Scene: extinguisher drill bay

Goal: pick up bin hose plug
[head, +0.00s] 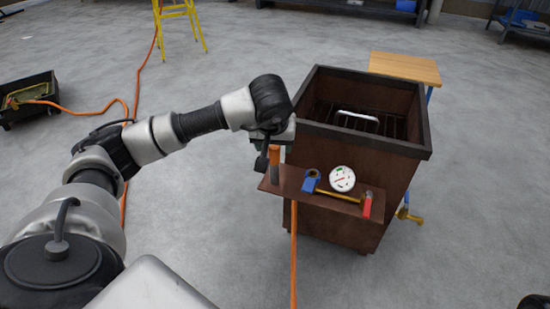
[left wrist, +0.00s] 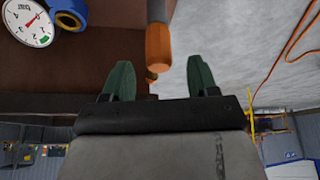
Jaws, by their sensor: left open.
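The bin hose plug, an orange cylinder (head: 275,156), stands upright at the left end of the small brown shelf on the front of a rusty brown bin (head: 352,155). In the left wrist view the orange plug (left wrist: 159,47) appears centred between the two green fingers, with clear space on both sides. My left gripper (head: 264,158) is at the plug, and it is open in the left wrist view (left wrist: 160,78). The gripper partly hides the plug in the head view. I cannot tell how deep the plug sits between the fingers. My right gripper does not show.
A wooden-topped table (head: 405,68) stands behind the bin.

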